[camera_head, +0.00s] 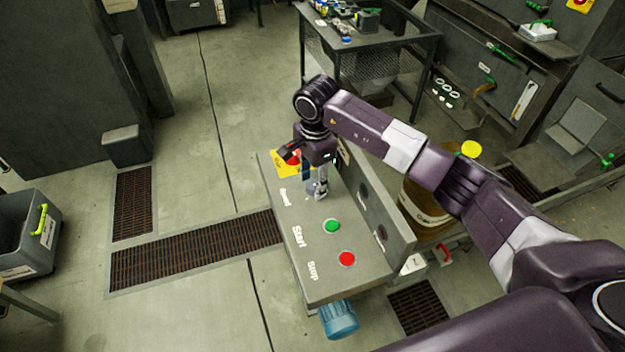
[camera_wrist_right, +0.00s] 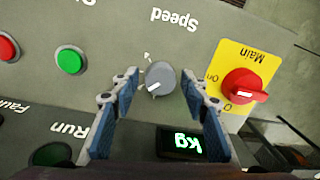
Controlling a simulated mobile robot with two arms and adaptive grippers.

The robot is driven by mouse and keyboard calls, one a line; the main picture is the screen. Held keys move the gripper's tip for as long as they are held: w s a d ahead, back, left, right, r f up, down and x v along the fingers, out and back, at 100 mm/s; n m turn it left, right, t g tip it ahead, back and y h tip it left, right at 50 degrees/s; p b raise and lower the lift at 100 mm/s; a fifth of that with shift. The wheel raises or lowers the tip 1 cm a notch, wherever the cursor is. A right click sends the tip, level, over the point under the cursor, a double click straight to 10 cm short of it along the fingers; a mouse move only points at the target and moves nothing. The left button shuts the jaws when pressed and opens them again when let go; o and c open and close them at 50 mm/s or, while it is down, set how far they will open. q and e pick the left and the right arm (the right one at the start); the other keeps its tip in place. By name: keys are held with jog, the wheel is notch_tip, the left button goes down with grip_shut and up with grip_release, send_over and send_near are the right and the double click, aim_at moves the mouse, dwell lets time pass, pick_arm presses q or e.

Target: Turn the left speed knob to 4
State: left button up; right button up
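The speed knob (camera_wrist_right: 160,78) is a round grey dial with a white pointer mark, on the grey control panel (camera_head: 290,218) beside the printed word "Speed". In the wrist view its white pointer points down and to the left. My right gripper (camera_wrist_right: 160,90) is open, with one blue-padded finger on each side of the knob and a gap to both sides. In the head view my right gripper (camera_head: 317,188) hangs over the panel and hides the knob. My left gripper is not in view.
Near the knob are the red main switch (camera_head: 293,158) on a yellow plate, the green start button (camera_head: 332,226) and the red stop button (camera_head: 347,259). A lit "kg" display (camera_wrist_right: 182,143) is on the adjoining face. A grey bin (camera_head: 25,240) stands at the left.

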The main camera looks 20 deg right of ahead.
jog(key=c, duration=0.9)
jog(key=m+b, duration=0.2)
jog(key=shift+f+m+b, duration=0.15)
jog(key=shift+m+b, duration=0.15)
jog(key=shift+b, duration=0.1)
jog(key=m+b, duration=0.4)
jog(key=m, duration=0.1)
jog(key=shift+w+h, duration=0.1)
jog(key=shift+h, duration=0.2)
jog(key=m+b, duration=0.3)
jog(key=m, duration=0.2)
jog(key=shift+a+m, duration=0.1)
jog(key=shift+m, duration=0.3)
jog(key=m+b, duration=0.1)
jog(key=m, duration=0.1)
jog(key=m+b, duration=0.1)
jog(key=m, duration=0.1)
jog(key=shift+w+r+g, duration=0.1)
jog(key=shift+r+g, duration=0.1)
jog(key=shift+g, duration=0.1)
jog(key=shift+m, duration=0.4)
